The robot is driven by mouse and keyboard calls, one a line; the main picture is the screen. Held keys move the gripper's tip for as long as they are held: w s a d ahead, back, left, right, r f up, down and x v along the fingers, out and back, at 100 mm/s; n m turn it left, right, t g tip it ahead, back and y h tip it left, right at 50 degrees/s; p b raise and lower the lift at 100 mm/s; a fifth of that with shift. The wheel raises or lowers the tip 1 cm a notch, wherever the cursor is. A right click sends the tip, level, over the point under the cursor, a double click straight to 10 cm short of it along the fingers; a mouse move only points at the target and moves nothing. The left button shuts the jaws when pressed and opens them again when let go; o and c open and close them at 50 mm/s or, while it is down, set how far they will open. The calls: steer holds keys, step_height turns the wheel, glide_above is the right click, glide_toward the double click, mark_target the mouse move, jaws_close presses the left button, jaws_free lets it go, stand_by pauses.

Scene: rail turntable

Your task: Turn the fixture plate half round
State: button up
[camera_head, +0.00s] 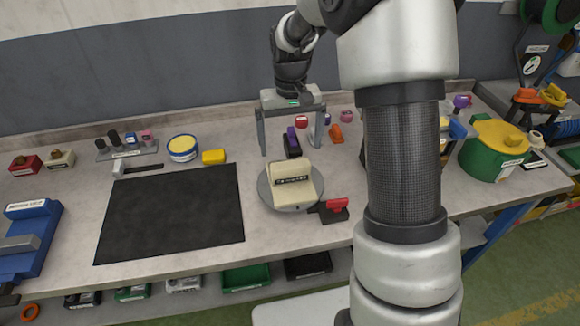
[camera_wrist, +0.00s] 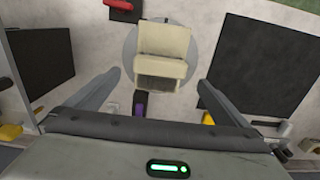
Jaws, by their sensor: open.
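The fixture plate is a round grey disc (camera_head: 265,187) on the bench, bearing a cream block-shaped fixture (camera_head: 291,187) with a dark label on its front. In the wrist view the disc (camera_wrist: 130,55) and the cream fixture (camera_wrist: 163,48) lie ahead of the fingertips, near the top. My gripper (camera_head: 291,150) is open and empty, above the bench on the far side of the plate. Its two fingers also show in the wrist view (camera_wrist: 157,84), spread wide and apart from the fixture. A red-handled black piece (camera_head: 334,208) sits at the disc's front right edge.
A purple and black object (camera_head: 291,143) stands behind the plate, below my gripper. A black mat (camera_head: 170,212) lies to the left, with a yellow block (camera_head: 213,157) and a blue-rimmed tub (camera_head: 182,148) behind it.

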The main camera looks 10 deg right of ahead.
mark_target(291, 164)
step_height(291, 164, down, 10)
steer(key=shift+r, duration=0.15)
steer(key=shift+c, duration=0.4)
steer(key=c, duration=1.3)
